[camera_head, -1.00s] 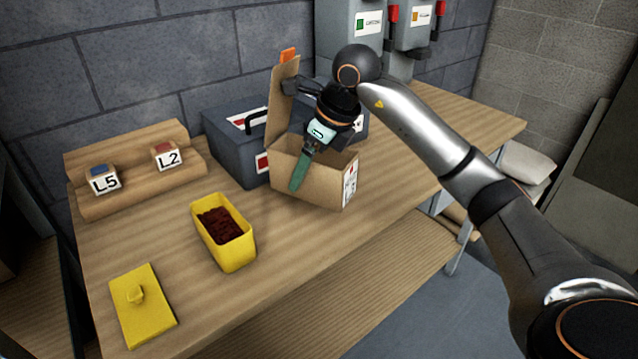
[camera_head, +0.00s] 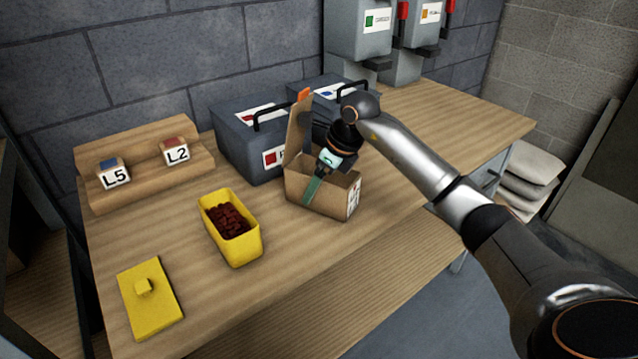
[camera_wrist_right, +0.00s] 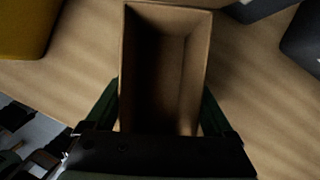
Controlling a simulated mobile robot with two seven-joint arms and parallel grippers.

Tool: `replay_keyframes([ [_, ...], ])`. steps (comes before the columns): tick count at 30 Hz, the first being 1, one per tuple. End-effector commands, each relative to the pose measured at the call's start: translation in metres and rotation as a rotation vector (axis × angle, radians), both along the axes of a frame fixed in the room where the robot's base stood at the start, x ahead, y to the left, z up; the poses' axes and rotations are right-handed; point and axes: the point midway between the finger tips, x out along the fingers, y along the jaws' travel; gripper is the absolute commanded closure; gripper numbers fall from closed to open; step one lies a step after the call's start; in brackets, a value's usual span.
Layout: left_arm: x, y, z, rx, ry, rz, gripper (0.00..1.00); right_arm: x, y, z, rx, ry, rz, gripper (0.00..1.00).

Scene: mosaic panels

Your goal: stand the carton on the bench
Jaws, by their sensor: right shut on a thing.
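The carton (camera_head: 335,203) is an open brown cardboard box with one tall flap raised at its back left and a white label on its right end. It is upright and appears to be on or just at the wooden bench (camera_head: 390,225); I cannot tell if its base touches. My right gripper (camera_head: 312,190) is shut across the carton, with a green finger against its front wall. In the right wrist view the carton (camera_wrist_right: 168,70) lies between the two green fingers, and its inside looks empty. My left gripper is not in view.
A yellow bin (camera_head: 232,245) of dark red pieces and a yellow lid (camera_head: 150,300) are left of the carton. Grey cases (camera_head: 235,150) stand close behind it. A wooden rack (camera_head: 150,185) holds blocks marked L5 and L2. Bench right of the carton is clear.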

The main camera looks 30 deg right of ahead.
Motion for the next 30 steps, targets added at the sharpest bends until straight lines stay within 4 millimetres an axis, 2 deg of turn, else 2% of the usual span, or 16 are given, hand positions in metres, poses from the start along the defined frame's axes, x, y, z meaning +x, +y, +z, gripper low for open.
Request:
replay_keyframes([
  [5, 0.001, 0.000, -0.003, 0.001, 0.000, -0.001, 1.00, 0.000, 0.000, -0.005, -0.001, 0.000, 0.000, 1.00],
  [6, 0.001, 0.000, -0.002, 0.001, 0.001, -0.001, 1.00, 0.000, 0.000, -0.004, 0.000, 0.001, 0.000, 0.09],
  [8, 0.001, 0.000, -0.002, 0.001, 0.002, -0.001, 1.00, 0.000, 0.000, -0.004, 0.000, 0.001, 0.000, 0.03],
  [9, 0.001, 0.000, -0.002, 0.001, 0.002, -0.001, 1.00, 0.000, 0.000, -0.004, 0.000, 0.001, 0.000, 0.00],
  [16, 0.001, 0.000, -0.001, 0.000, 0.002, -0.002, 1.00, 0.000, 0.000, -0.002, 0.000, 0.001, 0.000, 0.00],
  [20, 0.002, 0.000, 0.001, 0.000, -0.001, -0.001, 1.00, -0.002, -0.002, 0.007, -0.001, -0.002, -0.001, 0.00],
  [30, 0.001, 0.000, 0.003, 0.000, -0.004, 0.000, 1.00, -0.025, -0.014, 0.072, -0.001, -0.004, -0.001, 0.00],
])
